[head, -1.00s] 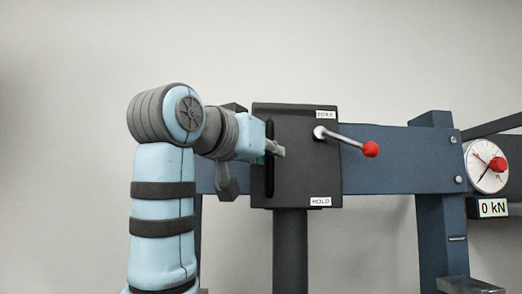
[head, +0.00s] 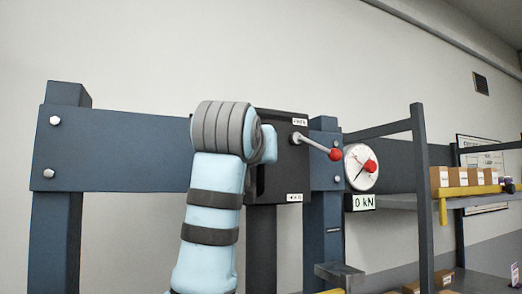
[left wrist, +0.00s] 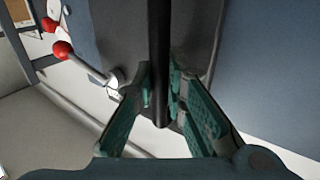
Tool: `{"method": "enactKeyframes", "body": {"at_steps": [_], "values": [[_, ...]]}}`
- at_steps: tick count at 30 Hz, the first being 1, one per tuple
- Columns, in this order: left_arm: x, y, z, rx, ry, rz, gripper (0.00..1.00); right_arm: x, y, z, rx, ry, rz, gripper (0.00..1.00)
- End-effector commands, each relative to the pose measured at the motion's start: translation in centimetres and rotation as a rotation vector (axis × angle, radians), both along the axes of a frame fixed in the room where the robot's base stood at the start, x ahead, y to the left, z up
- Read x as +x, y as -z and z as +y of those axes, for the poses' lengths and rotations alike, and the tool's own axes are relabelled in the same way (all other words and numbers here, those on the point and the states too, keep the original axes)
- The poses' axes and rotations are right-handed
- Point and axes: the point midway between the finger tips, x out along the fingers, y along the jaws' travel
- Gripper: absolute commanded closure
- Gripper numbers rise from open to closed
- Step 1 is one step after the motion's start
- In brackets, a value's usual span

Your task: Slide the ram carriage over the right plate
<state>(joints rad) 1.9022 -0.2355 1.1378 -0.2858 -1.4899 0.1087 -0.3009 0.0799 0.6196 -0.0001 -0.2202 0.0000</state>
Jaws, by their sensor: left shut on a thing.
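The ram carriage (head: 282,180), a dark box with a dark column below it, sits on the blue crossbeam close to the right upright. In the head view, my left arm covers its left part and hides the gripper. In the left wrist view, the carriage's dark face (left wrist: 118,30) fills the upper middle. There my left gripper (left wrist: 160,88) has its green-padded fingers on both sides of a black vertical handle bar (left wrist: 158,40) and is shut on it. The right plate cannot be made out. My right gripper is out of view.
A lever with a red knob (head: 335,154) sticks out right from the carriage, close to the gauge (head: 361,167), which stands over a "0 kN" display (head: 364,202). The blue crossbeam (head: 120,150) is bare at left. Shelves with boxes (head: 440,177) stand at right.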

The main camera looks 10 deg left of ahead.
Motion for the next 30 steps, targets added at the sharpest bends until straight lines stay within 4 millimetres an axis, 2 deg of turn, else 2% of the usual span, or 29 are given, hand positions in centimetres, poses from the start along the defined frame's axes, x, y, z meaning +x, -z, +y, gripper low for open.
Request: {"method": "enactKeyframes", "body": {"at_steps": [6, 7, 8, 21, 23, 26, 30], "values": [[0.0, 0.0, -0.1, -0.001, 0.004, -0.002, 1.0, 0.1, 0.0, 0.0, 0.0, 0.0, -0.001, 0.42], [0.0, 0.0, -0.1, -0.001, 0.004, -0.002, 0.83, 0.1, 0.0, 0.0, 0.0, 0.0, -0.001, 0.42], [0.0, 0.0, -0.2, -0.001, 0.004, -0.002, 0.79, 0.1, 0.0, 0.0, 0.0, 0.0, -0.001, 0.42], [-0.2, -0.1, 0.0, -0.001, 0.001, -0.004, 0.79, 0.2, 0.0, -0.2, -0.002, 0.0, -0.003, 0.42], [-0.7, -0.1, -0.1, -0.001, 0.001, -0.005, 0.79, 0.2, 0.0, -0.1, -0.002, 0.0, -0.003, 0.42], [-2.6, -0.2, -0.2, 0.0, 0.002, -0.008, 0.79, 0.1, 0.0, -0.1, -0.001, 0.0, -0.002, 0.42], [-6.5, -0.1, -0.6, -0.001, 0.004, -0.008, 0.79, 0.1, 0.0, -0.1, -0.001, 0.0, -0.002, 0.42]]}}
